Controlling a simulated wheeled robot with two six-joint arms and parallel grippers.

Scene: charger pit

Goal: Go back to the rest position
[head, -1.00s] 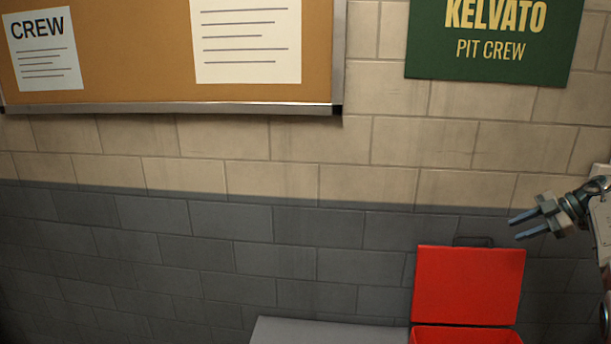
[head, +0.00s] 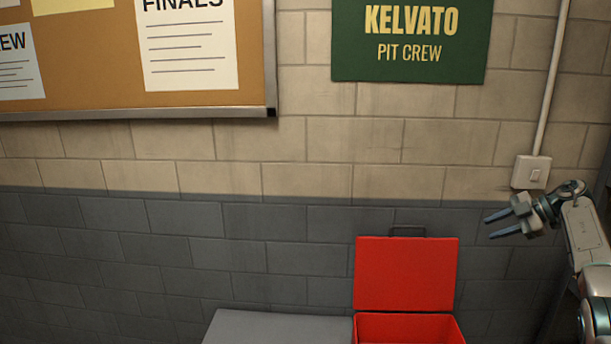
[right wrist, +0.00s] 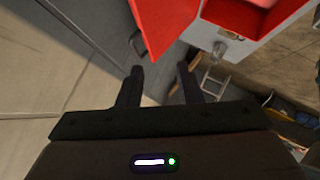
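My right gripper (head: 503,222) is raised at the right of the head view, in front of the wall and to the right of the red box's lid. Its two fingers are apart with nothing between them. In the right wrist view the same gripper (right wrist: 160,88) shows its fingers spread and empty. My left gripper is not in either view.
A red box (head: 408,328) with its lid (head: 406,274) standing open sits at the bottom, beside a grey surface (head: 275,328). A wall switch (head: 531,172) with a conduit is above my right gripper. A corkboard (head: 100,65) and green sign (head: 410,40) hang on the wall.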

